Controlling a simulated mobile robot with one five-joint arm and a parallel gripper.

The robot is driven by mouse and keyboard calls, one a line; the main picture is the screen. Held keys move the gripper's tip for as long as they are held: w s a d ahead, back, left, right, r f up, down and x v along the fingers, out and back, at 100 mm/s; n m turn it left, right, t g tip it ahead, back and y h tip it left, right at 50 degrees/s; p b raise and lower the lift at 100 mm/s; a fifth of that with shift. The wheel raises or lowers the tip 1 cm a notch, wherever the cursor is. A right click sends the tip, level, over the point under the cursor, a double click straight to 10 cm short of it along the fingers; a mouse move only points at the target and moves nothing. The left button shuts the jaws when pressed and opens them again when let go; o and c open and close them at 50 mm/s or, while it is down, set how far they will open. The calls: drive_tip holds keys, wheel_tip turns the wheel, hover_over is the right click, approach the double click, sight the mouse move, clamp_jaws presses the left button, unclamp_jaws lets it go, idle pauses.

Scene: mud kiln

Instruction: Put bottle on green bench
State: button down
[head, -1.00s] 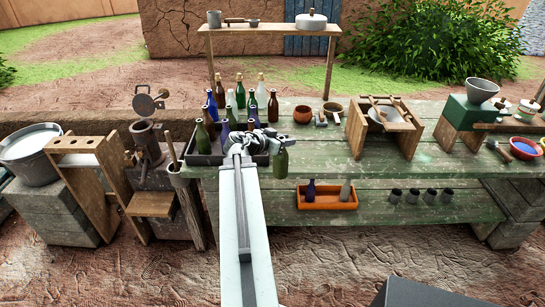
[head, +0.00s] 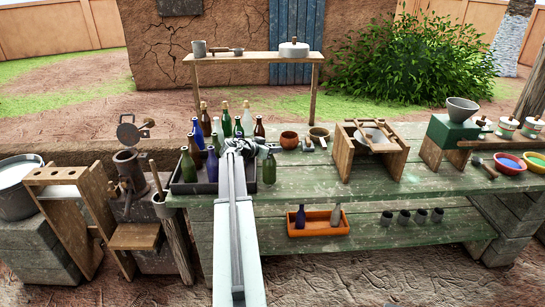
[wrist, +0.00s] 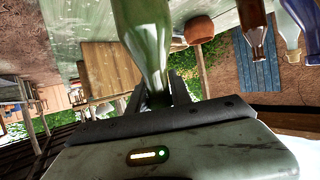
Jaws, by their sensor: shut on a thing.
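My gripper (head: 262,150) is shut on the neck of a green glass bottle (head: 269,170). The bottle hangs upright below it, at the right end of the dark tray (head: 190,187), over the green bench (head: 300,190). I cannot tell whether its base touches the bench top. In the wrist view the pale green bottle (wrist: 145,30) has its neck between the jaws (wrist: 160,95), with the bench (wrist: 70,20) beyond its base. My arm hides part of the tray.
Several other bottles (head: 187,165) stand in and behind the tray. Right of the held bottle are clay bowls (head: 289,140) and a wooden stand (head: 345,160). The front middle of the bench top is clear. An orange crate (head: 300,232) with two bottles is on the lower shelf.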

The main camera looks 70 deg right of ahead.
wheel_tip(320, 180, down, 3)
drive_tip(key=shift+r+b, duration=0.2)
drive_tip(key=shift+b, duration=0.35)
drive_tip(key=shift+a+r, duration=0.1)
drive_tip(key=shift+r, duration=0.15)
drive_tip(key=shift+f, duration=0.15)
drive_tip(key=c, duration=1.2)
unclamp_jaws()
drive_tip(key=shift+o, duration=0.2)
drive_tip(key=shift+r+p, duration=0.3)
drive_tip(key=shift+p, duration=0.1)
drive_tip(key=p+v, duration=0.4)
drive_tip(key=v, duration=0.7)
drive_tip(key=shift+w+a, duration=0.15)
drive_tip(key=shift+a, duration=0.3)
